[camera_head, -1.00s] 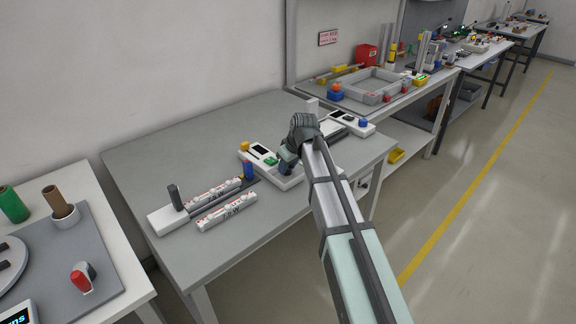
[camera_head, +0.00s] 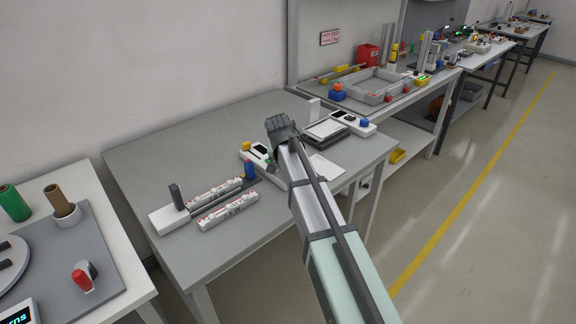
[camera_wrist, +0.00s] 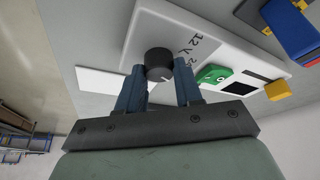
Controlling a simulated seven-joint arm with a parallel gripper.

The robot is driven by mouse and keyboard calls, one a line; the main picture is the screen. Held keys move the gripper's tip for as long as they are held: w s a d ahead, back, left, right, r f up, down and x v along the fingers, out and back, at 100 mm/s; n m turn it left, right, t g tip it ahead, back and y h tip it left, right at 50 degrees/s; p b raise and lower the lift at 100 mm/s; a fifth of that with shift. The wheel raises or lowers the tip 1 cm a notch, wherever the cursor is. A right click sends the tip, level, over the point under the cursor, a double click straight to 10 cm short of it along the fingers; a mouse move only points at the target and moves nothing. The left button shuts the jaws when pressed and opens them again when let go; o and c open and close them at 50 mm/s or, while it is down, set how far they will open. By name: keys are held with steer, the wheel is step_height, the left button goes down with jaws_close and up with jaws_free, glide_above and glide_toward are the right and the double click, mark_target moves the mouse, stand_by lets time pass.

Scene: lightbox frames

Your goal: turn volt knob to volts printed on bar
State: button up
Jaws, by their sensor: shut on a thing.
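The dark round volt knob (camera_wrist: 158,62) sits on a white box in the wrist view, with a pale pointer line and the printed marks "12 V 24" beside it. My gripper (camera_wrist: 159,80) has one blue finger on each side of the knob and is shut on it. In the head view the white box (camera_head: 248,154) is on the grey table, and my arm hides the knob. A white bar with red marks (camera_head: 228,211) lies at the table's front left. A similar bar (camera_head: 215,191) lies behind it in a holder. Their print is too small to read.
The box carries a green button (camera_wrist: 214,74), a dark display (camera_wrist: 239,88) and a yellow block (camera_wrist: 278,90). A blue block (camera_head: 249,170) stands by the holder. A white-topped device (camera_head: 325,129) is behind my arm.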

steer(key=m, duration=0.2)
steer(key=m+h, duration=0.1)
steer(key=m, duration=0.1)
steer(key=shift+w+a+m+g+h, duration=0.1)
steer(key=shift+w+m+g+h, duration=0.05)
steer(key=shift+m+g+h, duration=0.55)
steer(key=shift+m+g, duration=0.1)
steer(key=shift+m, duration=1)
steer(key=o, duration=1)
steer(key=shift+o, duration=0.2)
steer(key=v, duration=1.3)
steer(key=shift+a+r, duration=0.15)
steer(key=shift+r, duration=0.2)
